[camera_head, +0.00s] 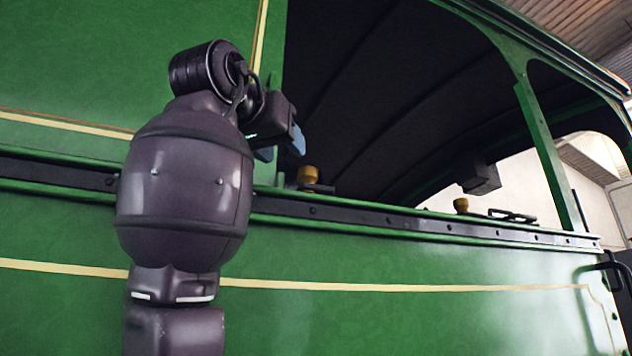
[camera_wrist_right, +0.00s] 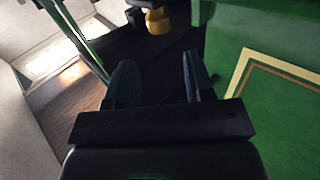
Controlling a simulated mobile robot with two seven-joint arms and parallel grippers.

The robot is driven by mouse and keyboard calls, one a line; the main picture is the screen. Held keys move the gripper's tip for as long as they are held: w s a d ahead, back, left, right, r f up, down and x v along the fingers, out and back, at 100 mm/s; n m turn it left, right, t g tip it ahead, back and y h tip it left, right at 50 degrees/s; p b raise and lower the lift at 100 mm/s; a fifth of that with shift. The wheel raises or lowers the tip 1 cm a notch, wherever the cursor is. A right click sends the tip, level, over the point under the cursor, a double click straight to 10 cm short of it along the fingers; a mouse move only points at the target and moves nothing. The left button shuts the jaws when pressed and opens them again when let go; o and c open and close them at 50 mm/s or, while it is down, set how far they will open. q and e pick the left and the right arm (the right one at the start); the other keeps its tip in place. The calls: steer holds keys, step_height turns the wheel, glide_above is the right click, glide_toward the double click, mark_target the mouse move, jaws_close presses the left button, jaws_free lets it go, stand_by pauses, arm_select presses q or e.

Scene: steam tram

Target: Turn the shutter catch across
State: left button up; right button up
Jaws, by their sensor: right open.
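A brass-coloured knob (camera_head: 308,174) on a dark base stands on the ledge of the green tram side, at the near end of the window opening. A brass knob (camera_wrist_right: 158,20) beside dark parts also shows at the top of the right wrist view. A second brass knob (camera_head: 461,205) and a flat dark fitting (camera_head: 512,215) sit farther right on the ledge. I cannot tell for sure which of these is the shutter catch. My right gripper (camera_head: 282,147) is open and empty, just up and left of the nearer knob, apart from it. Its fingers (camera_wrist_right: 159,75) point toward the knob. My left gripper is out of view.
The green panel (camera_head: 400,310) with a dark riveted rail (camera_head: 390,222) runs below the opening. A green post (camera_head: 548,150) stands at the right. A dark block (camera_head: 478,178) shows inside the opening, under the dark roof. The opening beside the gripper looks clear.

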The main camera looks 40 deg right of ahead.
mark_target(304, 169)
steer(key=p+x, duration=0.2)
steer(key=x, duration=0.8)
steer(key=shift+w+d+p, duration=0.25)
steer(key=shift+d+p, duration=0.05)
steer(key=shift+p, duration=0.05)
steer(key=shift+r, duration=0.1)
steer(key=c, duration=0.6)
